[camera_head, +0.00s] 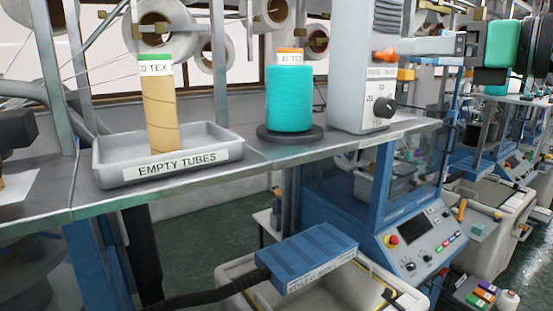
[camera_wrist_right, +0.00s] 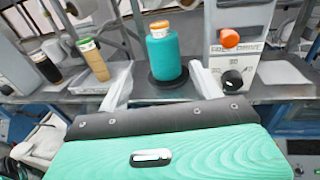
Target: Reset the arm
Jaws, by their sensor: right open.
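My right gripper (camera_head: 425,61) comes in from the right of the head view, in the air near the tension box. Its pale fingers are apart with nothing seen between them. The right wrist view also shows its two spread fingers (camera_wrist_right: 161,82) in front of the teal body. Beyond them, a teal yarn cone (camera_head: 289,98) stands upright on a dark round base; it also shows in the right wrist view (camera_wrist_right: 166,55). A brown tube (camera_head: 160,110) with a green top stands in the grey tray marked EMPTY TUBES (camera_head: 225,141). My left gripper is not seen.
The white tension box (camera_head: 350,70) with an orange knob (camera_head: 385,55) and a black knob (camera_head: 384,107) stands on the grey shelf (camera_head: 262,158). A blue control panel (camera_head: 425,240) and a blue block (camera_head: 305,255) are below. Bare shelf lies between tray and cone.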

